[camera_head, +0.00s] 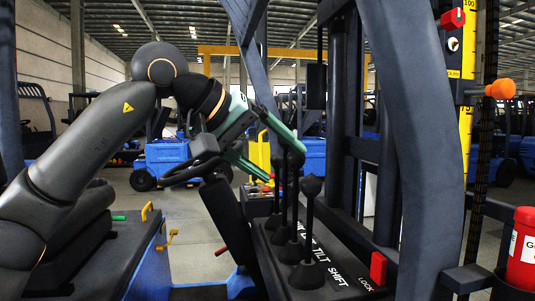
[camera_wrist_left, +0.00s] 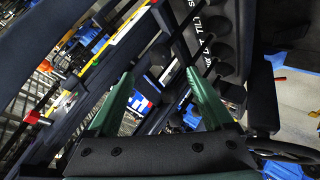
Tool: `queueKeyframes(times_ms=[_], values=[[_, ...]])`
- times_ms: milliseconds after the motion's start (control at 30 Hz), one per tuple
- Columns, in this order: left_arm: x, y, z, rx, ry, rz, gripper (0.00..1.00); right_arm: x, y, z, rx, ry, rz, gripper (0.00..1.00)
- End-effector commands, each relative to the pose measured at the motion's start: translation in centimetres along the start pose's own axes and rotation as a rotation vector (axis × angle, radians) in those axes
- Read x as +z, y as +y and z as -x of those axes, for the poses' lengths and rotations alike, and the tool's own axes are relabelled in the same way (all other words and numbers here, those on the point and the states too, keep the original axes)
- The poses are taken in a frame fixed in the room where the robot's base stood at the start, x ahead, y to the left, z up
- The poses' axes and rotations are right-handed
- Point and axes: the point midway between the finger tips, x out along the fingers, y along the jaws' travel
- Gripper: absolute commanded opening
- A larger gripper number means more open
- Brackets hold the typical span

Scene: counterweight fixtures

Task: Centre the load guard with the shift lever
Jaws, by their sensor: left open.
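The shift lever (camera_head: 309,218) is a black rod with a round knob, upright in front of the SHIFT label on the dark console (camera_head: 330,268). More black levers (camera_head: 282,215) stand behind it by the TILT label. My left gripper (camera_head: 284,163) has green fingers spread apart, with nothing seen held. Its upper finger reaches the lever tops, behind and left of the shift knob; contact cannot be told. In the left wrist view the open fingers (camera_wrist_left: 160,80) point toward dark bars and a lever knob (camera_wrist_left: 160,50). I cannot clearly make out the load guard.
A red LOCK block (camera_head: 378,268) sits at the console's right end. Thick dark mast beams (camera_head: 410,130) rise beside it. A yellow scale strip (camera_head: 467,75) with a red block (camera_head: 453,18) and an orange knob (camera_head: 500,88) is at right. A red canister (camera_head: 524,250) stands lower right.

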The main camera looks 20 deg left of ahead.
Motion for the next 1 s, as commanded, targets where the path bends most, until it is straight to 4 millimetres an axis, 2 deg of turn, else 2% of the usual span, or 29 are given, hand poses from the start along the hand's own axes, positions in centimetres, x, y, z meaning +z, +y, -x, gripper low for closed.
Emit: queueKeyframes(times_ms=[33, 200, 400, 600, 867, 1000], values=[[0.3, -0.2, -1.4, -0.003, -0.004, 0.000, 0.85, 0.5, 0.0, -0.5, 0.000, -0.001, 0.000, 0.74], [0.2, -0.2, -4.7, -0.002, -0.002, 0.001, 0.85, 1.2, 0.1, -1.1, -0.001, -0.001, 0.000, 0.74], [0.1, 0.1, -7.4, -0.001, -0.004, 0.001, 0.85, 0.5, 0.0, -0.4, -0.001, -0.002, 0.000, 0.74], [0.1, 0.0, -8.7, 0.000, -0.002, 0.001, 0.85, 0.3, 0.0, -0.3, 0.000, -0.001, 0.000, 0.74], [0.1, 0.0, -8.9, 0.000, -0.001, 0.001, 0.85, 0.3, 0.0, -0.3, 0.000, 0.000, 0.000, 0.74], [0.1, 0.0, -8.9, 0.000, -0.001, 0.001, 0.73, 0.2, 0.0, -0.3, 0.000, 0.001, 0.000, 0.74]])
